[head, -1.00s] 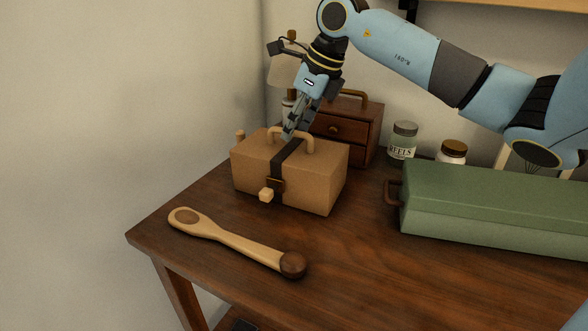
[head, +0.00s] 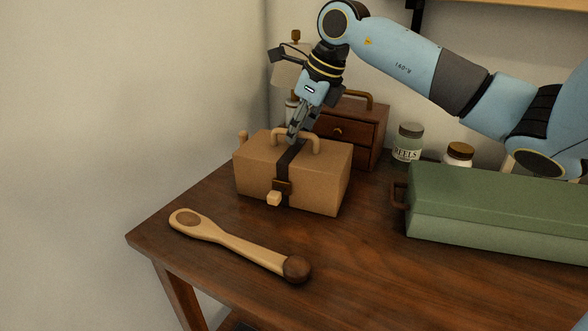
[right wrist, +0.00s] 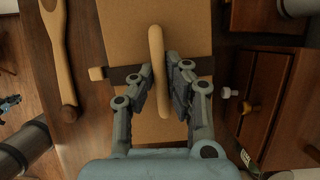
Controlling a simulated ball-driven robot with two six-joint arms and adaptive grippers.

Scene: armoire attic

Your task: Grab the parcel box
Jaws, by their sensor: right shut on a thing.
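The parcel box (head: 318,179) is a tan cardboard-coloured box with a dark strap, a buckle and a pale tag. It sits on the wooden table, with a tan handle (head: 309,139) arched over its top. My right gripper (head: 293,138) is above the box, its fingers pointing down at the handle. In the right wrist view my right gripper (right wrist: 161,88) is shut on the handle (right wrist: 159,50), one finger on each side, with the box top (right wrist: 120,28) below. My left gripper is not in view.
A wooden spoon-like tool (head: 240,245) lies in front of the box. A small drawer chest (head: 362,135) stands close behind it. A green case (head: 490,215) and jars (head: 408,143) are to the right. The table between box and case is clear.

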